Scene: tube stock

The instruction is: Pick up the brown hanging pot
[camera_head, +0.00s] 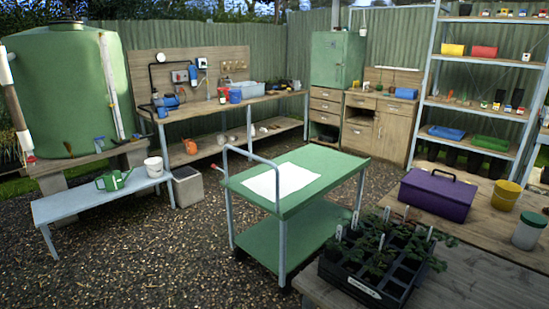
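I cannot make out a brown hanging pot for certain in the head view. An orange pot (190,147) stands on the lower shelf of the long workbench at the back left. Several small pale and orange items lie further right on that shelf, too small to tell apart. Neither of my grippers shows in this view.
A green cart (325,172) with a white sheet stands in the middle on gravel. A seedling tray (362,290), purple toolbox (437,194) and yellow tub (505,196) sit on the near right bench. A grey bench (100,202) stands left. Open gravel lies front left.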

